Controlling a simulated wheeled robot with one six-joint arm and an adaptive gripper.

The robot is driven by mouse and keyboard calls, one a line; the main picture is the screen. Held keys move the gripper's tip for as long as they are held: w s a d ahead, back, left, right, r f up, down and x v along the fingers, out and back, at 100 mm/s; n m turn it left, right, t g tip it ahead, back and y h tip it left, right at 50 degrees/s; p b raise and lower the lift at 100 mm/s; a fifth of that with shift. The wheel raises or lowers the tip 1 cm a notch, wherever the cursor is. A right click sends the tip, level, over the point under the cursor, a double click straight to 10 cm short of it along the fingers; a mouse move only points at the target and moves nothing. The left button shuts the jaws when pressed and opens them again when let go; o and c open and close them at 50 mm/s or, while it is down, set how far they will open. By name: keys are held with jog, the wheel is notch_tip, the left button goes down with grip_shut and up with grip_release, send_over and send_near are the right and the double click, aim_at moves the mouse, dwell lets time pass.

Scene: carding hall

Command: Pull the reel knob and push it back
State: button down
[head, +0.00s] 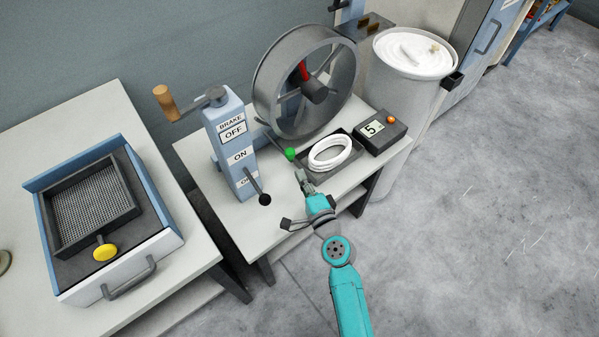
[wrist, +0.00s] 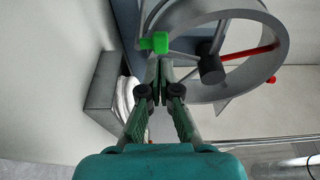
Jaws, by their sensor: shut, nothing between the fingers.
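A green knob (head: 290,154) sits at the foot of the grey reel (head: 266,88), on the near side of the small table. It also shows in the wrist view (wrist: 158,42), just beyond my fingertips. My gripper (head: 303,176) is shut and empty, its tips close to the knob in the head view, with a small gap between them. In the wrist view the fingertips (wrist: 160,66) meet just below the knob; I cannot tell whether they touch it. The reel has a dark hub (wrist: 211,70) and a red spoke.
The blue brake post (head: 222,135) with a wooden crank handle and a black-tipped lever stands left of the reel. A dark tray (head: 347,170) with a white coil and a counter box (head: 393,137) reading 5 are to the right. Open floor lies at right.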

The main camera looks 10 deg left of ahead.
jog(key=v, duration=0.8)
jog(key=shift+s+d, duration=0.25)
jog(key=shift+d, duration=0.05)
jog(key=s+d+f+n+h, duration=0.35)
jog(key=s+d+h, duration=0.35)
jog(key=s+d, duration=1.05)
jog(key=s+d+r+n+h, duration=0.2)
jog(key=s+r, duration=0.3)
jog(key=s, duration=0.4)
jog(key=s+d+r+n+h, duration=0.1)
jog(key=s+d+r+n, duration=0.3)
jog(key=s, duration=0.4)
notch_tip(320, 180, up, 2)
jog(key=shift+s+d+r+n+h, duration=0.25)
jog(key=shift+s+n+h, duration=0.15)
jog(key=shift+n, duration=0.15)
